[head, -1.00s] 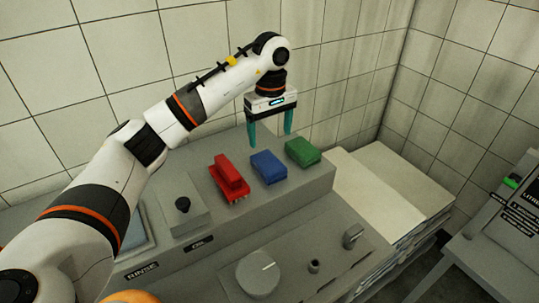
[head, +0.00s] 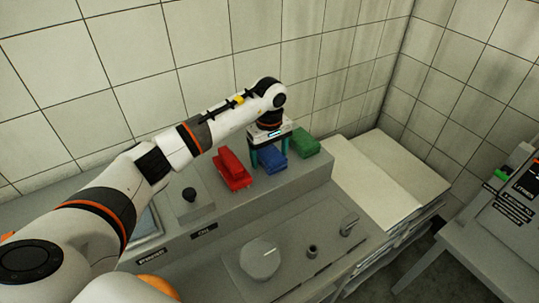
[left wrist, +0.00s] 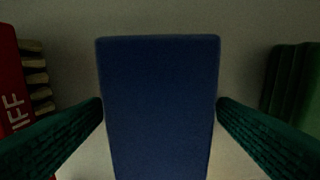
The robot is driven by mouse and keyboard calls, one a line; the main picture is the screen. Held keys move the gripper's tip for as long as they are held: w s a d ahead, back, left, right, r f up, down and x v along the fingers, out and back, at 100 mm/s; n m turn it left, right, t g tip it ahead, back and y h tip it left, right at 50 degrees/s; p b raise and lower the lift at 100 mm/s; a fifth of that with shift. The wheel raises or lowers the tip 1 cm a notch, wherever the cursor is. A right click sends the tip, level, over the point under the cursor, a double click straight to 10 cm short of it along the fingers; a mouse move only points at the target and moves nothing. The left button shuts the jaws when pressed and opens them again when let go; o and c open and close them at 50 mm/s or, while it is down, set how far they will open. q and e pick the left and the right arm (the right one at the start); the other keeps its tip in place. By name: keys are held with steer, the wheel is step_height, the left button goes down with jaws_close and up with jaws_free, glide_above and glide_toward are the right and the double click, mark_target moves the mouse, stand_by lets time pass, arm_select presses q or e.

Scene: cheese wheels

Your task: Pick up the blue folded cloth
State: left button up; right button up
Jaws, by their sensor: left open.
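The blue folded cloth (head: 274,162) lies on the raised grey ledge, between a red brush-like object and a green block. My left gripper (head: 270,160) is lowered over it, pointing down, with one teal finger on each side. In the left wrist view the blue cloth (left wrist: 160,110) fills the middle, and the open fingers of my left gripper (left wrist: 160,115) stand at its two sides, close to its edges. Whether the fingers touch it I cannot tell. My right gripper is not in view.
The red object (head: 232,169) with pale bristles is close on the left, and the green block (head: 305,143) close on the right. A tiled wall rises behind. A knob (head: 260,258) sits on the lower panel in front. Pale stacked sheets (head: 385,185) lie to the right.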

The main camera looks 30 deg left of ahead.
mark_target(269, 153)
arm_select(q)
steer(key=c, duration=1)
steer(key=shift+c, duration=0.3)
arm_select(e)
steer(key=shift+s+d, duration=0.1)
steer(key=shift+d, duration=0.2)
arm_select(q)
steer(key=shift+r, duration=0.1)
